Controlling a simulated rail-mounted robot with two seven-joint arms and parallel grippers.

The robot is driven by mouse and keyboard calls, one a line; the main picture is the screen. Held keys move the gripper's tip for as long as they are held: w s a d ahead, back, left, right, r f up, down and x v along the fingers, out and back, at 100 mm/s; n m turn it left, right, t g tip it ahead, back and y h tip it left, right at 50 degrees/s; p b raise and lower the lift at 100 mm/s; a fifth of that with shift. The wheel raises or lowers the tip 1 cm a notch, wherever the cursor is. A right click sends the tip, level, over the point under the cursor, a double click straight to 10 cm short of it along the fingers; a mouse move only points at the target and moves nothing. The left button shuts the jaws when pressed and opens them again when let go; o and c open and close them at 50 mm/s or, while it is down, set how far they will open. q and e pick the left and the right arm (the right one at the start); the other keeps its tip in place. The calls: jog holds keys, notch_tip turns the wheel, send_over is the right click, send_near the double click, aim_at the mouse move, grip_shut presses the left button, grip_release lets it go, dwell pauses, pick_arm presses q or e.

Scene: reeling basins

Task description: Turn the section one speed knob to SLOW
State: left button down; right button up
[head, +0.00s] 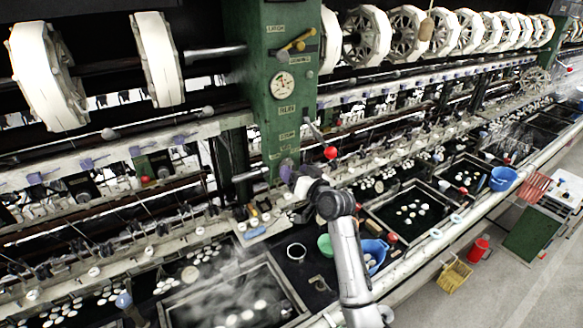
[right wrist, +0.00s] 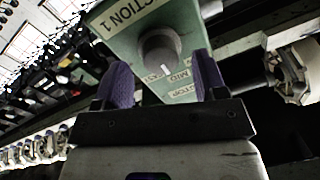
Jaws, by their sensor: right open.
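My right gripper (head: 290,172) is at the foot of the green column (head: 262,95) in the head view. Its two purple fingers are apart, one on each side of the knob in the wrist picture, with no visible grip on it. My left gripper is not in view.
A red-ball lever (head: 331,152) sticks out right of the column, close to my right arm. Below are basins (head: 375,212) with white cocoons, a green bowl (head: 325,245) and a blue basket (head: 375,250). Reels (head: 365,35) line the top.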

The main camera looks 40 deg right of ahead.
jog(key=shift+w, duration=1.05)
jog(key=shift+c, duration=0.2)
jog(key=c, duration=0.8)
